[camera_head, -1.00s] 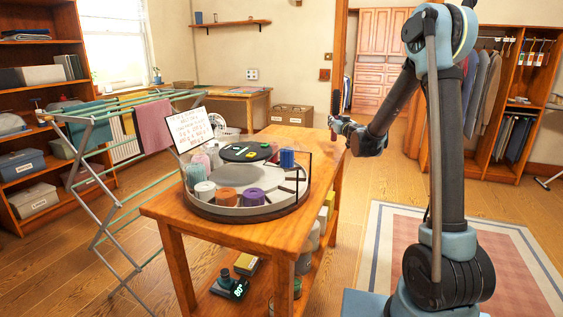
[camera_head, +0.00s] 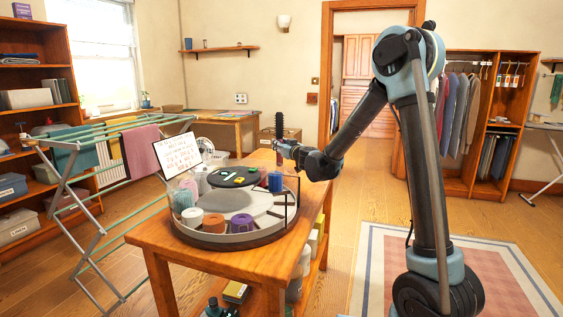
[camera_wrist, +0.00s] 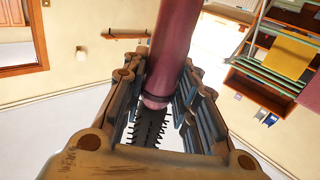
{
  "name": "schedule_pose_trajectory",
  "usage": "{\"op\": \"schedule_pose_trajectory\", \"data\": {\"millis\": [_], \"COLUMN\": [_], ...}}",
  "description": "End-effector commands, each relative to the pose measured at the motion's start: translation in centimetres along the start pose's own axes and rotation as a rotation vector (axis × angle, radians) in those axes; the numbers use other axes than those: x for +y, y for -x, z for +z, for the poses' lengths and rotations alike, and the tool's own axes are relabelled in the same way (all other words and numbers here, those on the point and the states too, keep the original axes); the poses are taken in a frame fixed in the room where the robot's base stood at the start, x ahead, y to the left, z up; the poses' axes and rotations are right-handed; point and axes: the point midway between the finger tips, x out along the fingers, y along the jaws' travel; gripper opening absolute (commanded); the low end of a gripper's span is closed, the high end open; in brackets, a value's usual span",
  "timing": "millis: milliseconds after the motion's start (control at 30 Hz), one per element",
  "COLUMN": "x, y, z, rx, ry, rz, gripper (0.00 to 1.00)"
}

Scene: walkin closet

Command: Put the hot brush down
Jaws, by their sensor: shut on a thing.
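My gripper (camera_head: 284,149) is shut on the hot brush and holds it upright over the far end of the wooden table. The hot brush (camera_head: 279,124) shows dark bristles above the gripper in the head view. In the wrist view, the brush's maroon handle (camera_wrist: 174,45) and black bristles (camera_wrist: 150,125) show between the fingers of my gripper (camera_wrist: 158,92). The wooden table (camera_head: 150,232) stands below. The far part of its top is partly hidden behind the round tray, so I cannot tell the exact gap under the brush.
A round rimmed tray (camera_head: 222,240) with several coloured spools covers much of the tabletop. A sign card (camera_head: 178,154) stands at its left. A drying rack (camera_head: 85,240) is left of the table. A rug (camera_head: 440,265) lies on the right.

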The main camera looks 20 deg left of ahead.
Motion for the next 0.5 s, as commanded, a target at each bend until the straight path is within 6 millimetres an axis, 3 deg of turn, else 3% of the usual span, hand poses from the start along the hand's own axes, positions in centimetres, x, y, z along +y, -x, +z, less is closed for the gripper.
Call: {"op": "schedule_pose_trajectory", "data": {"millis": [267, 500], "x": [0.1, 0.2], "y": [0.0, -0.1], "z": [1.8, 4.5], "rx": [0.0, 0.0], "ry": [0.0, 0.0], "rz": [0.001, 0.002], "gripper": [0.0, 0.0]}}
